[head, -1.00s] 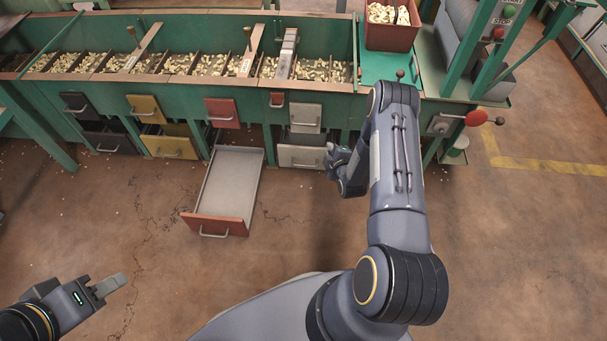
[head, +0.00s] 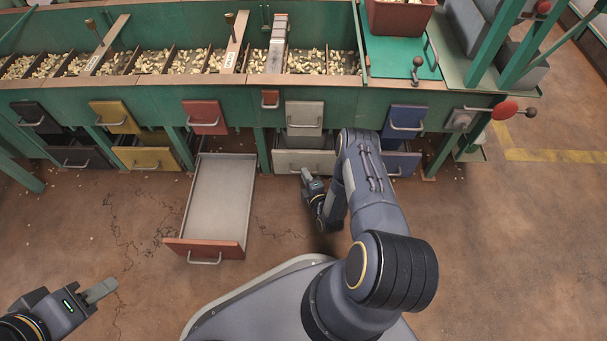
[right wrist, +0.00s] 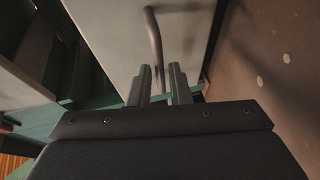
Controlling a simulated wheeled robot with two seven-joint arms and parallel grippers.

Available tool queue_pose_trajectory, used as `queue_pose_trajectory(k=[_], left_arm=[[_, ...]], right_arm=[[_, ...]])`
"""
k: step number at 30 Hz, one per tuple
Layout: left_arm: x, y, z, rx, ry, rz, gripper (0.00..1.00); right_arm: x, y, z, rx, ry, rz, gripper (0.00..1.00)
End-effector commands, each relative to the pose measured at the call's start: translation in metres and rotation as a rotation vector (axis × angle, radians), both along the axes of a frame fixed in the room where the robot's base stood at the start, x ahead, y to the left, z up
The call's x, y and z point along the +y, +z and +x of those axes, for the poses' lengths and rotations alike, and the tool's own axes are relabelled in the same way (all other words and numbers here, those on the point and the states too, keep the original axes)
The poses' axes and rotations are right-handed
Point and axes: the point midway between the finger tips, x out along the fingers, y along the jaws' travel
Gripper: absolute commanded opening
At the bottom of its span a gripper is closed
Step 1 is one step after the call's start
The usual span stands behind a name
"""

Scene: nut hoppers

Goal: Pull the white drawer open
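The lower white drawer (head: 290,157) is closed in the bench front, below an upper white panel (head: 304,113) with its own handle. My right gripper (head: 307,176) is low in front of the white drawer, at its handle. In the right wrist view, a pale front (right wrist: 105,40) fills the upper middle, and its dark bar handle (right wrist: 154,38) runs down to the gap between my open fingers (right wrist: 161,82). I cannot tell whether the fingers touch it. My left gripper (head: 101,290) is at the lower left, away from the bench; its finger gap is not clear.
A red-fronted drawer (head: 219,195) stands pulled far out, left of my right gripper. Yellow (head: 147,158), black (head: 78,157) and blue (head: 401,162) drawers line the bench. Nuts fill the troughs above.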

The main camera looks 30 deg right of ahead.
Motion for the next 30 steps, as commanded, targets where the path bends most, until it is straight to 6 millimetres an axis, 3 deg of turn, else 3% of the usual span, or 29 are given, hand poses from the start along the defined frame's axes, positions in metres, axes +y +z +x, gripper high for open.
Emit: queue_pose_trajectory(k=[7,15,19,30], left_arm=[[0.000,-0.011,0.000,0.000,0.000,0.000,0.36],[0.000,-0.011,0.000,0.000,0.000,0.000,0.36],[0.000,-0.011,0.000,0.000,0.000,0.000,0.36],[0.000,-0.010,0.000,0.000,0.000,0.000,0.36]], right_arm=[[-0.003,-0.004,0.022,0.000,0.000,0.000,0.17],[-0.003,-0.004,0.023,0.001,0.000,0.001,0.16],[-0.003,-0.004,0.023,0.001,0.000,0.001,0.00],[-0.004,-0.004,0.021,0.001,0.000,0.001,0.00]])
